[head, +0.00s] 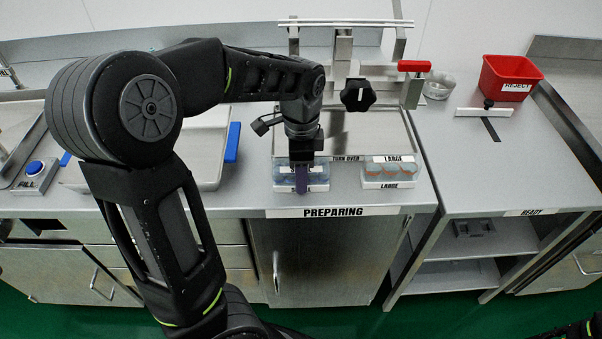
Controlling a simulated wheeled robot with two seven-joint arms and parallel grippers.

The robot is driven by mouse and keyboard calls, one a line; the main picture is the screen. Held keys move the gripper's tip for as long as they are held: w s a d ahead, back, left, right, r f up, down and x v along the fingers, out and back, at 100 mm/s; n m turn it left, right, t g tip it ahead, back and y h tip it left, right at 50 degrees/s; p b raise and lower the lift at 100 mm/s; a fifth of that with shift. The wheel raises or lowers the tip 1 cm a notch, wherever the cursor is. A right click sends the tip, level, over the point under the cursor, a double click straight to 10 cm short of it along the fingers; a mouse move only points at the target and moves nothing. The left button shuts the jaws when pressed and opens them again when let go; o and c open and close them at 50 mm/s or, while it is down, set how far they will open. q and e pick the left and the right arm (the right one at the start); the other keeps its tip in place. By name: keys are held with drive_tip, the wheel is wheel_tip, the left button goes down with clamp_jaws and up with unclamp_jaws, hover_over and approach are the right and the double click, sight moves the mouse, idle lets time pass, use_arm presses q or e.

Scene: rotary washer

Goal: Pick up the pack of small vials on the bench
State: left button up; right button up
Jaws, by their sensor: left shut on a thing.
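The pack of small vials (316,178) is a pale tray with bluish contents at the front of the bench, behind the PREPARING label. My left gripper (301,180) reaches down over its middle and is shut on it. The gripper hides the middle of the pack. I cannot tell whether the pack is lifted off the bench. A second pack (388,177), labelled LARGE, holds orange-topped vials just to the right and stands apart.
A metal rack with a black knob (358,94) and a red handle (414,66) stands behind the packs. A red REJECT bin (507,78) and a clear round dish (438,85) are at the back right. A tray with blue handles (232,142) lies to the left.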

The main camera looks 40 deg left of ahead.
use_arm(q)
clamp_jaws()
drive_tip(key=shift+r, duration=0.1)
wheel_tip(320, 180, up, 10)
drive_tip(key=shift+f, duration=0.1)
idle(0.8)
